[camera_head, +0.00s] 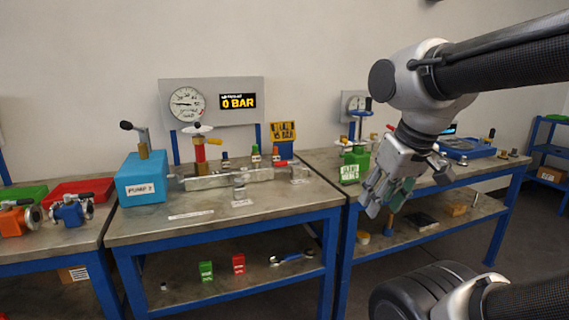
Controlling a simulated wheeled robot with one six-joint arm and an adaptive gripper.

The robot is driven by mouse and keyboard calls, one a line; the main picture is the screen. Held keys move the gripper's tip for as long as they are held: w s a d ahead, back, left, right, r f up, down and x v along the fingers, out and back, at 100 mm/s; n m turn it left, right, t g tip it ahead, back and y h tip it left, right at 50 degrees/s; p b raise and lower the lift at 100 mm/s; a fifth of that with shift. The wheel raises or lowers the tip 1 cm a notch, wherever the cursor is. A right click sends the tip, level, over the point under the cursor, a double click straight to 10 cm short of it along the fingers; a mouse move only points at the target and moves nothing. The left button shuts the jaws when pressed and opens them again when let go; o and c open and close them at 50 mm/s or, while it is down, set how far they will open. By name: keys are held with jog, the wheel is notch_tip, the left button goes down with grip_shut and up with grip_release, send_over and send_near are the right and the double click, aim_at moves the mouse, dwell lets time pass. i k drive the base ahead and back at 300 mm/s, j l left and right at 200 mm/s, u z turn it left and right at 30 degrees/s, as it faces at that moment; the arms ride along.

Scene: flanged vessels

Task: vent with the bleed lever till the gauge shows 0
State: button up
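A round dial gauge (187,104) is on a grey panel above the middle bench. The black digital display (238,101) beside it reads 0 BAR in yellow. A grey metal manifold (228,178) runs along the bench top from the blue pump box (141,178). A small red lever (281,163) sits near the manifold's right end; it looks like the bleed lever, but its label is too small to read. My gripper (387,196) hangs at the right, well apart from the lever. Its fingers point down and are spread, with nothing between them.
A green block (355,163) and blue-wheeled valve are on the right bench. Red and green trays lie left. The middle bench's front is mostly clear.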

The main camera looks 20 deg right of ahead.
aim_at(295, 162)
jog(key=i+j, duration=0.1)
jog(key=i, duration=0.35)
jog(key=i+j, duration=0.1)
jog(key=i, duration=0.35)
jog(key=i+j, duration=0.1)
jog(key=i, duration=0.3)
jog(key=z, duration=0.05)
